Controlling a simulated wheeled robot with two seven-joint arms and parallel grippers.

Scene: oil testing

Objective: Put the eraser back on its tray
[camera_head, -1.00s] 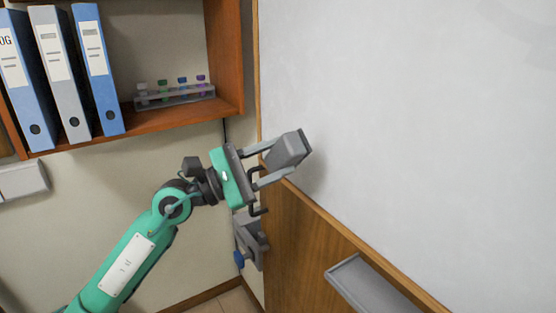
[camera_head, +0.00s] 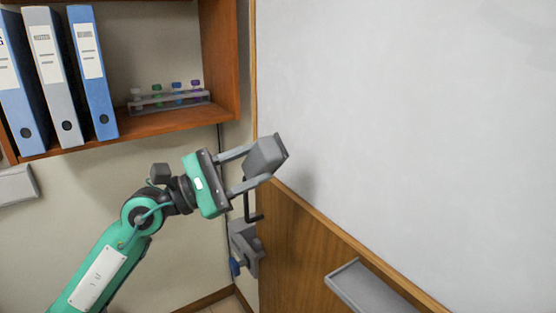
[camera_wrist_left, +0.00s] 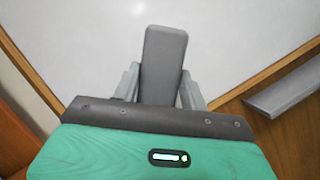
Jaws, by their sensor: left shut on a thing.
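The eraser (camera_head: 265,157) is a grey block held between the fingers of my left gripper (camera_head: 252,168), just in front of the whiteboard's lower left part. In the left wrist view the eraser (camera_wrist_left: 163,62) stands lengthwise between the two fingers (camera_wrist_left: 160,90). I cannot tell whether it touches the board. The tray (camera_head: 372,286) is a grey ledge below the whiteboard, lower and to the right of the gripper in the head view. It also shows at the right of the left wrist view (camera_wrist_left: 285,92), and its visible part is empty. My right gripper is not in view.
The whiteboard (camera_head: 420,120) fills the right side, above a wooden panel (camera_head: 300,245). A wooden shelf (camera_head: 170,121) at upper left holds binders (camera_head: 92,80) and a rack of tubes (camera_head: 172,99). A grey device with a blue knob (camera_head: 245,250) sits below the gripper.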

